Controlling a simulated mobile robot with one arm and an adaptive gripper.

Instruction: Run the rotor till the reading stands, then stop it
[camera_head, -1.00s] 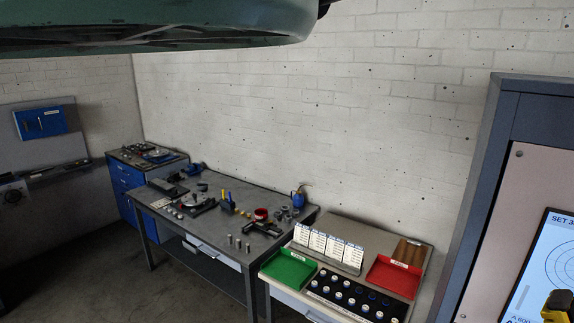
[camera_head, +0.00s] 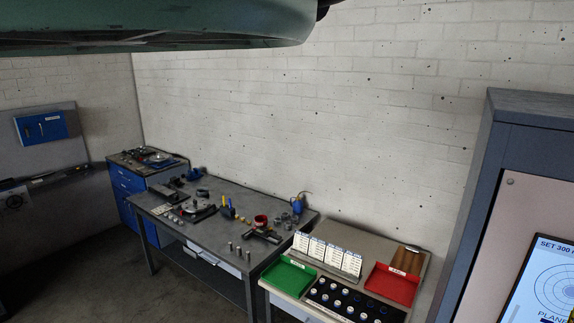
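A tall grey cabinet (camera_head: 477,195) with a pale front panel (camera_head: 508,225) stands at the right edge. Its screen (camera_head: 528,300) is cut off by the right and bottom edges. The screen heading starts "SET 300", above a plot of rings and a word starting "PLANE". No reading figures are legible. The rotor is not in view. My gripper's fingers are not in view.
A side table holds a green tray (camera_head: 290,274), a red tray (camera_head: 392,284), several white cards (camera_head: 328,252) and a black rack (camera_head: 352,300) of small weights. A grey workbench (camera_head: 240,213) carries tools. A blue drawer cabinet (camera_head: 130,190) stands behind. Floor at lower left is clear.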

